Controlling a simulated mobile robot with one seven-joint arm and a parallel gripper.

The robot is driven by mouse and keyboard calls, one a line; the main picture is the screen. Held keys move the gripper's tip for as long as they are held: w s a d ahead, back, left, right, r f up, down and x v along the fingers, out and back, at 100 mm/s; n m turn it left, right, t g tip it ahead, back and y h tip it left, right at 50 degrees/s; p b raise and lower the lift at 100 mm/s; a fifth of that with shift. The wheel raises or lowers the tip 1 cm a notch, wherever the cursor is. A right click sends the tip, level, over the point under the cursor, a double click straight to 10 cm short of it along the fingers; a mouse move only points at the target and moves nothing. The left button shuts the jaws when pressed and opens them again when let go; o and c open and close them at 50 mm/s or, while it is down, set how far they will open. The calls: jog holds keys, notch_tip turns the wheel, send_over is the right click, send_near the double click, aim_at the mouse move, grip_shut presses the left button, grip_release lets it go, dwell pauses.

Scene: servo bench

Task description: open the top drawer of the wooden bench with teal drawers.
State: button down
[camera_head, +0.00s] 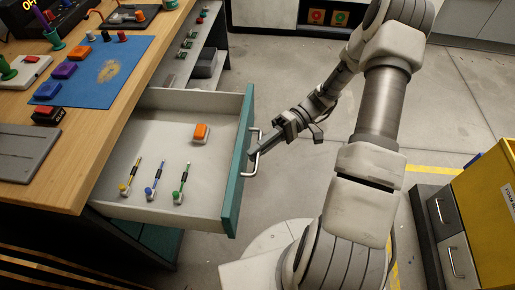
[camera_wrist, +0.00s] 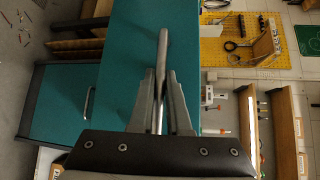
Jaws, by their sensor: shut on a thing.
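The top drawer (camera_head: 140,205) of the wooden bench (camera_head: 110,100) stands pulled well out, with its teal front (camera_head: 236,185) facing right. My gripper (camera_head: 257,155) is at the drawer's metal handle (camera_head: 255,160) on the outer side of the teal front. In the wrist view my gripper (camera_wrist: 160,100) has its two fingers closed on either side of the handle bar (camera_wrist: 162,50), against the teal front (camera_wrist: 130,60).
A blue mat (camera_head: 105,75) with several small blocks lies on the bench top. A lower teal drawer (camera_wrist: 58,110) with its own handle shows shut in the wrist view. A yellow cabinet (camera_head: 485,205) with grey drawers stands at the right. Open floor lies beyond my arm.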

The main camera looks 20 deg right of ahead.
jog(key=c, duration=1.2)
grip_release()
jog(key=shift+o, duration=0.2)
jog(key=shift+w+d, duration=0.1)
jog(key=v, duration=1.7)
jog(key=shift+p, duration=0.3)
